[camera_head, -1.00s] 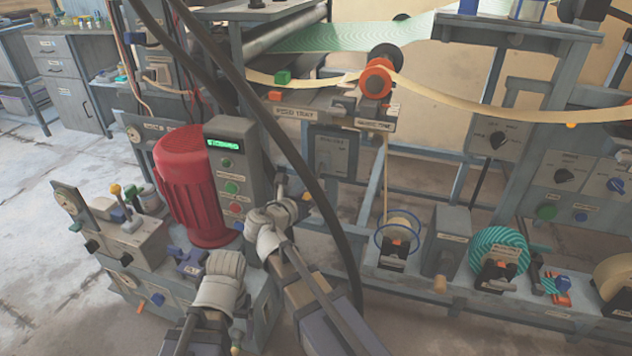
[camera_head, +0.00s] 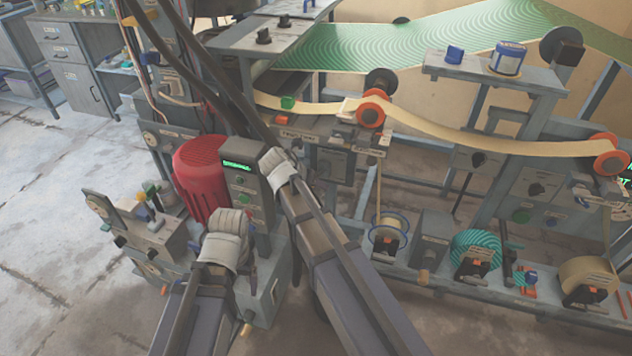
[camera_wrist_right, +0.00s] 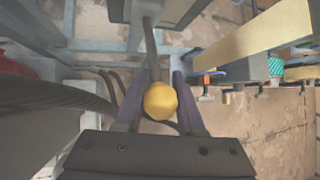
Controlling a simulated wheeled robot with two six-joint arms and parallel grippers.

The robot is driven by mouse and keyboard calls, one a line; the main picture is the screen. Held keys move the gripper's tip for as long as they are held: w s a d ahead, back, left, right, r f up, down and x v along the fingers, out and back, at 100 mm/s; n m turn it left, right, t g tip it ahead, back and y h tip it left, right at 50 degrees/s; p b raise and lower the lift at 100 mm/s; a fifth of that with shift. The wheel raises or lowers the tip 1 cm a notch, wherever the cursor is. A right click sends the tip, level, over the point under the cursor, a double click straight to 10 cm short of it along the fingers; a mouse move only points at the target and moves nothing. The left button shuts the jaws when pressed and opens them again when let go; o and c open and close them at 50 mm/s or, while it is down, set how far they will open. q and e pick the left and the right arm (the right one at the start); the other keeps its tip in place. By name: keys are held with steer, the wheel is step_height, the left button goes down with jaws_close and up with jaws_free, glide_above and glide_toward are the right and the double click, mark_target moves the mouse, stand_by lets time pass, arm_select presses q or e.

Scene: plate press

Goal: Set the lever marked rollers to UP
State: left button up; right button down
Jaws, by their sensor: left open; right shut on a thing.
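In the right wrist view a yellow ball knob (camera_wrist_right: 160,100) sits between the two purple fingers of my right gripper (camera_wrist_right: 160,106), which is shut on it. A grey lever rod (camera_wrist_right: 150,40) runs from the knob towards the top of that view. No rollers label is readable. In the head view my right gripper (camera_head: 274,158) is beside the top of the green-lit control box (camera_head: 238,166); its fingertips and the knob are hidden there. My left gripper (camera_head: 230,220) is open and empty-looking, low in front of the red motor (camera_head: 201,177); its fingers are mostly hidden.
Dark hoses (camera_head: 185,65) hang close to my right arm. A cream web (camera_head: 480,140) runs over orange-rimmed rollers (camera_head: 371,109) to the right. Several reels stand along the low bench (camera_head: 428,268). Grey floor (camera_head: 45,245) is clear at the left.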

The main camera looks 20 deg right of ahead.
steer(key=shift+w+d+r, duration=0.15)
steer(key=shift+r, duration=0.25)
steer(key=c, duration=0.5)
jaws_free()
steer(key=shift+r+p, duration=0.1)
steer(key=shift+p, duration=0.2)
steer(key=p+v, duration=0.6)
steer(key=v, duration=0.1)
steer(key=shift+s+a+r, duration=0.15)
steer(key=shift+s+a, duration=0.05)
steer(key=shift+a, duration=0.15)
